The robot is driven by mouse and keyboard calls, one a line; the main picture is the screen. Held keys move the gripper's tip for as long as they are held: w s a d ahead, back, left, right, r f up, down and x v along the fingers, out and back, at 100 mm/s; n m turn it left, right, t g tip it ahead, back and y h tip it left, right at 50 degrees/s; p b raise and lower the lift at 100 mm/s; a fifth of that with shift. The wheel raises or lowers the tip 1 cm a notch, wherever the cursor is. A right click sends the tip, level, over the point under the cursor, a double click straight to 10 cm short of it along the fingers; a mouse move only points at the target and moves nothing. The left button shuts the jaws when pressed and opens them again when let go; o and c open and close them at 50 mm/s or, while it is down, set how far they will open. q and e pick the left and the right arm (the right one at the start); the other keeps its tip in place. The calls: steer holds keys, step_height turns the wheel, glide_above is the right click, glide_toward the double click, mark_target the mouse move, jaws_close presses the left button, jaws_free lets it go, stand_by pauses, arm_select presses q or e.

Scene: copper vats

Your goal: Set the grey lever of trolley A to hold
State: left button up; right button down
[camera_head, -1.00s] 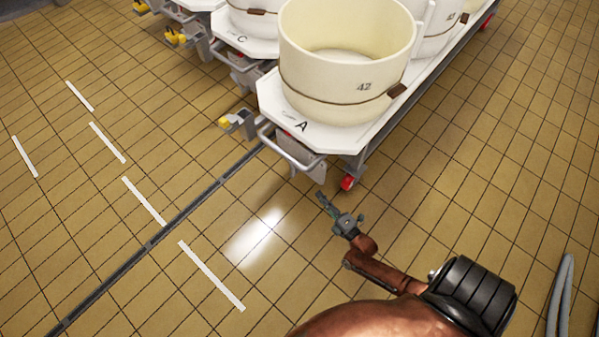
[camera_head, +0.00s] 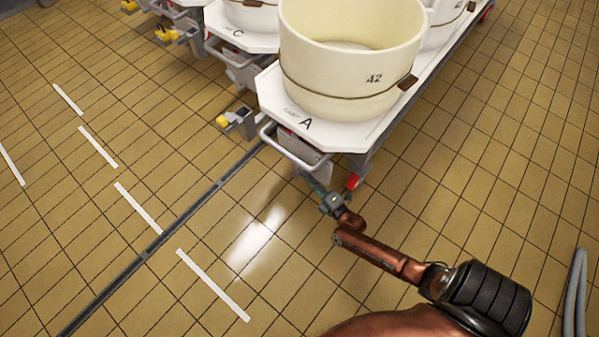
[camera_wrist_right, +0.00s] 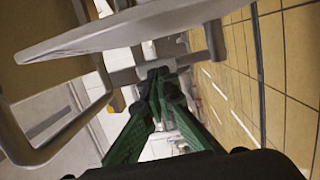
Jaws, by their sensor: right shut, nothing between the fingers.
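Trolley A (camera_head: 275,95) is a white platform marked A, carrying a cream vat (camera_head: 345,75) numbered 42. A grey tubular handle (camera_head: 290,152) and a red caster (camera_head: 354,181) are at its near end. My right gripper (camera_head: 311,184) is shut and empty, low at this end, just left of the red caster. In the right wrist view its green fingers (camera_wrist_right: 157,80) meet at the tips, in front of grey metal parts; I cannot tell whether they touch. A broad grey bar (camera_wrist_right: 120,32) crosses above them; I cannot tell whether it is the lever. My left gripper is out of view.
Trolley C (camera_head: 240,42) stands to the left of trolley A. A grey floor unit with a yellow part (camera_head: 236,122) sits by a dark floor rail (camera_head: 190,208). White stripes mark the floor. Grey hoses (camera_head: 576,290) lie at far right. The tiled floor in front is clear.

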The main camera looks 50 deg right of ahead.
mark_target(296, 168)
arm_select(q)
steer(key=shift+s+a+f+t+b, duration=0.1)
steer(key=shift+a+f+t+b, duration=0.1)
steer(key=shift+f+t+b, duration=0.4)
arm_select(e)
steer(key=shift+w+d+r, duration=0.1)
steer(key=shift+w, duration=1)
arm_select(q)
steer(key=shift+p, duration=0.35)
